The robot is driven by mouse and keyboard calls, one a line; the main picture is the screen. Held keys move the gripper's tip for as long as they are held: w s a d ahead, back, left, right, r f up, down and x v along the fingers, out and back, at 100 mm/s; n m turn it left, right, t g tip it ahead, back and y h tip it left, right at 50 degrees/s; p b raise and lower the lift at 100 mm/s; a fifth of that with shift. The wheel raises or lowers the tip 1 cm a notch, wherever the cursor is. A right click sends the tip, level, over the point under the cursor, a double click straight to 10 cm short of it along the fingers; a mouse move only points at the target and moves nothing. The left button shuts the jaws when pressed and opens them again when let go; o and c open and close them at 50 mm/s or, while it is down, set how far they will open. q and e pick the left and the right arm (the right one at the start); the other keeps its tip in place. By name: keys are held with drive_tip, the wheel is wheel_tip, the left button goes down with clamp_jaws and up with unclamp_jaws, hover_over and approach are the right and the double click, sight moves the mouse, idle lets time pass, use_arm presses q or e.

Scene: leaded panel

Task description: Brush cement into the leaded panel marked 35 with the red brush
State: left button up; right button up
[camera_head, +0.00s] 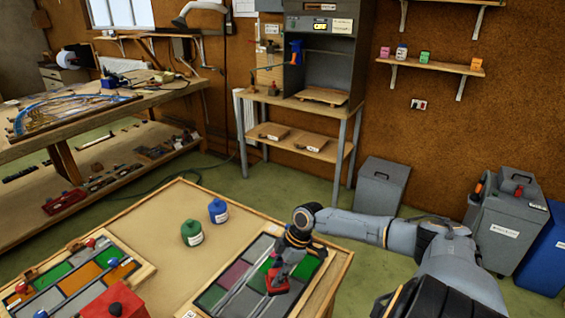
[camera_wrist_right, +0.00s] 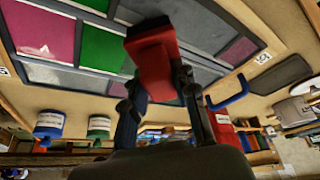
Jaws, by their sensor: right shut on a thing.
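My right gripper (camera_head: 283,268) is over the right-hand leaded panel (camera_head: 237,273), which has green, grey and purple panes in a pale wooden frame. It is shut on the red brush (camera_head: 277,281). In the right wrist view the brush's red block (camera_wrist_right: 152,55) sits between the fingers (camera_wrist_right: 160,88), over the panel's panes (camera_wrist_right: 190,25). I cannot tell whether the bristles touch the glass. Small white tags are on the board, but I cannot read 35 on them. A second leaded panel (camera_head: 72,281) with orange, green and grey panes lies at the left. My left gripper is out of view.
A green bottle (camera_head: 192,233) and a blue bottle (camera_head: 218,211) stand behind the panels on the table (camera_head: 160,215). A red container (camera_head: 116,302) is at the front between the panels. Grey bins (camera_head: 382,186) stand on the floor beyond the table.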

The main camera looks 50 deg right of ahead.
drive_tip(key=shift+w+a, duration=0.1)
drive_tip(key=shift+w, duration=0.25)
drive_tip(key=shift+w, duration=0.1)
drive_tip(key=shift+w+f+b, duration=0.15)
drive_tip(key=shift+w+b, duration=0.4)
drive_tip(key=shift+b, duration=0.25)
drive_tip(key=shift+w+a+b, duration=0.15)
drive_tip(key=shift+w+b, duration=0.3)
drive_tip(key=shift+w, duration=0.4)
drive_tip(key=shift+w+a+b, duration=0.1)
drive_tip(key=shift+w+b, duration=0.25)
drive_tip(key=shift+w, duration=0.05)
drive_tip(key=shift+w+a+b, duration=0.15)
drive_tip(key=shift+w+b, duration=0.25)
drive_tip(key=shift+w, duration=0.7)
